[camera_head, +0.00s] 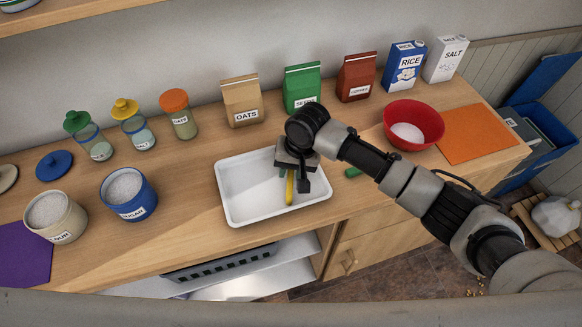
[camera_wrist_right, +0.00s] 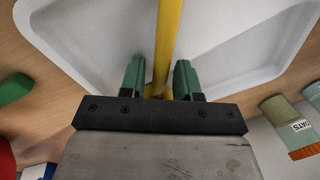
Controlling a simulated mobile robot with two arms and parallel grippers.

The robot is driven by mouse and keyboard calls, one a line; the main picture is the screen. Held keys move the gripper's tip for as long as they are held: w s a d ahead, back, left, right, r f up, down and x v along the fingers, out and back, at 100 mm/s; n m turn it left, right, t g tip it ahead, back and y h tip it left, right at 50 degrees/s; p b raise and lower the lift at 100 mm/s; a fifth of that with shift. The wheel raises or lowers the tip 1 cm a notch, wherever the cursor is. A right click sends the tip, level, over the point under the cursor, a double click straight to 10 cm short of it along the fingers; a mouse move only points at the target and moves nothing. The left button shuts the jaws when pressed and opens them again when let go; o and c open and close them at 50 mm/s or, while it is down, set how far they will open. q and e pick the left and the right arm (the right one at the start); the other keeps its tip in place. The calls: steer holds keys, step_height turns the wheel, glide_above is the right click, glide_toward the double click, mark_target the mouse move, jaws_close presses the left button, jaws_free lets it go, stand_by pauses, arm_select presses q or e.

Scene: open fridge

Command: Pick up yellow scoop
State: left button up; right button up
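The yellow scoop (camera_head: 290,190) is over the white tray (camera_head: 232,196) on the counter; its thin yellow handle shows in the head view and the rest is hidden by my arm. My right gripper (camera_head: 292,178) points down over the tray. In the right wrist view the yellow handle (camera_wrist_right: 167,40) runs between the two green fingers of the gripper (camera_wrist_right: 158,78), with a gap on each side. The fingers are open around the handle. I cannot tell whether the scoop touches the tray's floor. My left gripper is out of view.
A red bowl (camera_head: 414,124) and an orange mat (camera_head: 476,134) lie to the right. A small green object (camera_head: 353,172) lies beside the tray. Bags (camera_head: 241,101), jars (camera_head: 180,114) and blue and cream canisters (camera_head: 128,194) stand behind and left. Bare counter surrounds the tray's left side.

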jaws_close()
steer(key=shift+r, duration=0.1)
steer(key=shift+r, duration=0.5)
step_height(320, 180, up, 3)
steer(key=shift+f, duration=0.15)
steer(key=d+r+b, duration=0.1)
steer(key=d+r, duration=0.2)
steer(key=d, duration=0.3)
steer(key=w+d+r, duration=0.1)
steer(key=d+r, duration=0.3)
steer(key=d, duration=0.1)
steer(key=shift+d+b, duration=0.35)
